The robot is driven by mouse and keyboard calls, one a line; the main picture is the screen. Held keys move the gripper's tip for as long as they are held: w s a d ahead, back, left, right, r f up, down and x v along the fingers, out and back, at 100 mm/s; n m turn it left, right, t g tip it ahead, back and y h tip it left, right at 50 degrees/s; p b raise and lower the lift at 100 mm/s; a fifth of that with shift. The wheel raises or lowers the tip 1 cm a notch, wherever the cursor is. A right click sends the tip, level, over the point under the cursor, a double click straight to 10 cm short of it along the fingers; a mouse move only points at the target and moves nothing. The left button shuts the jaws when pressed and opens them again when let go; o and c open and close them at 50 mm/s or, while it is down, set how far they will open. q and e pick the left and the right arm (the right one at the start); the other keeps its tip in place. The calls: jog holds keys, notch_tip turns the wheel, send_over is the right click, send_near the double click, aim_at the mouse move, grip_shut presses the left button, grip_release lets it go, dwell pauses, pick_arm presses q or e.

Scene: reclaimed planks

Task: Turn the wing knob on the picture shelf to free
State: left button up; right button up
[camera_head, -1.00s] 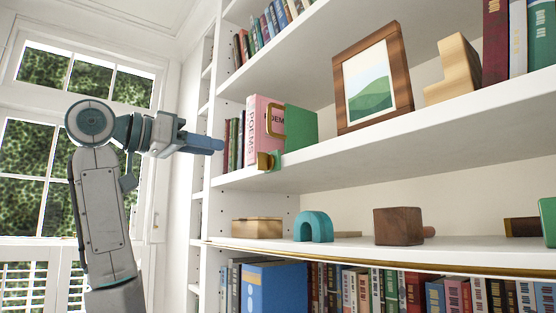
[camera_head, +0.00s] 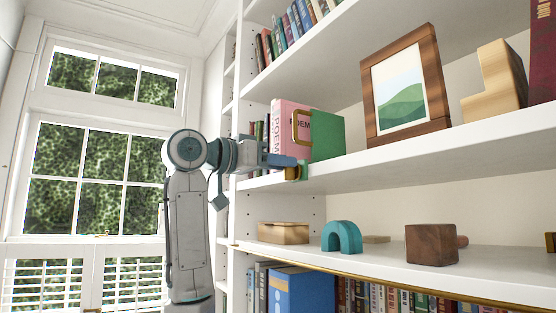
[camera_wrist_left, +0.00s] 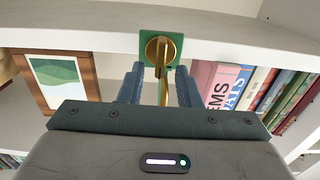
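The wing knob (camera_wrist_left: 165,50) is brass, on a small green plate (camera_wrist_left: 146,40) fixed to the front edge of the white picture shelf (camera_head: 420,147). In the left wrist view its wing stands upright in the picture. My left gripper (camera_wrist_left: 159,69) is open, with one blue finger on each side of the wing and a visible gap to each. In the head view the gripper (camera_head: 294,166) is at the shelf edge and partly hides the knob (camera_head: 291,174). My right gripper is in neither view.
A pink book (camera_head: 288,127) and a green block with a brass handle (camera_head: 327,136) stand just above the knob. A framed picture (camera_head: 405,85) and a wooden block (camera_head: 493,85) stand further right. The lower shelf holds a teal arch (camera_head: 341,237) and a dark wooden cube (camera_head: 431,244).

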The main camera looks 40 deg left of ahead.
pick_arm(q)
jog(key=shift+c, duration=0.2)
grip_shut()
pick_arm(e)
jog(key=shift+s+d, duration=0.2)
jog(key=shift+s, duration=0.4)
